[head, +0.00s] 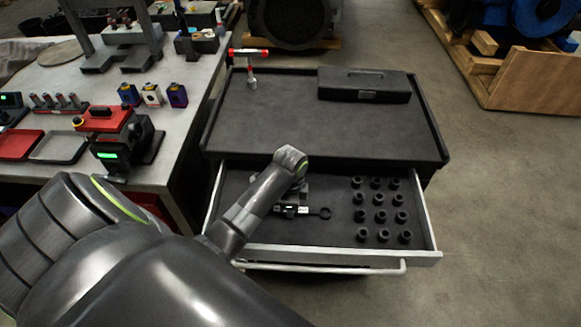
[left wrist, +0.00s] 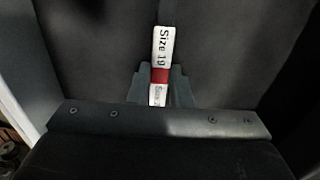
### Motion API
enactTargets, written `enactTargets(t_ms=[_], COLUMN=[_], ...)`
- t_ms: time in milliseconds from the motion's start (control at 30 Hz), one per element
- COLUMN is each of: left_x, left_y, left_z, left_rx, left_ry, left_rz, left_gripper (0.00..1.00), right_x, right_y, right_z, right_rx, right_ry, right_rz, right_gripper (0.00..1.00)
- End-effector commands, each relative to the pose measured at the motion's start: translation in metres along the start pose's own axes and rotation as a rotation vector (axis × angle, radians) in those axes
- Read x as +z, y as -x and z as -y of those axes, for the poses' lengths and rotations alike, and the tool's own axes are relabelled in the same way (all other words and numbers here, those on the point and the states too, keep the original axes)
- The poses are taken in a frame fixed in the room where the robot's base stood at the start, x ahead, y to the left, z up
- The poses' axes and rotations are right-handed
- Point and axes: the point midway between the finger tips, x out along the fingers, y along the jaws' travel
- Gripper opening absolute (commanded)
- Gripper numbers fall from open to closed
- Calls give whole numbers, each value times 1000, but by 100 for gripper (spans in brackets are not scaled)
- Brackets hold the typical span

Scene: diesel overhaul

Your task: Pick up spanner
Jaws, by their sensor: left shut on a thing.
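The spanner (head: 319,212) is in the open drawer, left of the sockets. Its dark ring end sticks out to the right, and part of its white label shows in the head view. In the left wrist view the spanner (left wrist: 162,50) runs up from between the fingers, with a white "Size 19" label and a red band. My left gripper (head: 291,202) points down into the drawer and is shut on the spanner, partly hidden behind my arm. I cannot tell whether the spanner still touches the drawer floor. My right gripper is not in view.
Several black sockets (head: 380,214) stand in rows on the drawer's right side. The cabinet top (head: 340,125) holds a black case (head: 364,85) and a red-handled T-shaped tool (head: 250,62). A cluttered workbench (head: 185,100) stands to the left.

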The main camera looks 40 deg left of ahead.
Motion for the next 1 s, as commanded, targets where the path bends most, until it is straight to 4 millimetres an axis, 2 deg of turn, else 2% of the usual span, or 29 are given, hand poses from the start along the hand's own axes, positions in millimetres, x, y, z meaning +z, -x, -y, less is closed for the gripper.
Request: enactTargets(t_ms=[167,267,533,567,600,800,1000], left_x=[0,-1,-1,0,0,0,0], left_y=[5,16,74,81,88,100,101], left_z=[1,2,2,2,0,0,0], left_rx=[-2,-4,-8,-7,-1,0,-1], left_ry=[0,0,-2,-1,1,1,0], left_rz=[-1,-2,-3,-1,0,0,-1], left_gripper=[0,0,0,0,0,0,0], right_x=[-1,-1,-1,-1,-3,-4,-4], right_y=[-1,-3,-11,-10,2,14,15], right_z=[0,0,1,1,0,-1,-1], right_rx=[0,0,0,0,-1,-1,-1], right_ry=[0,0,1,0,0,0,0], right_rz=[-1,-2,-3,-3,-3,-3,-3], right_gripper=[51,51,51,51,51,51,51])
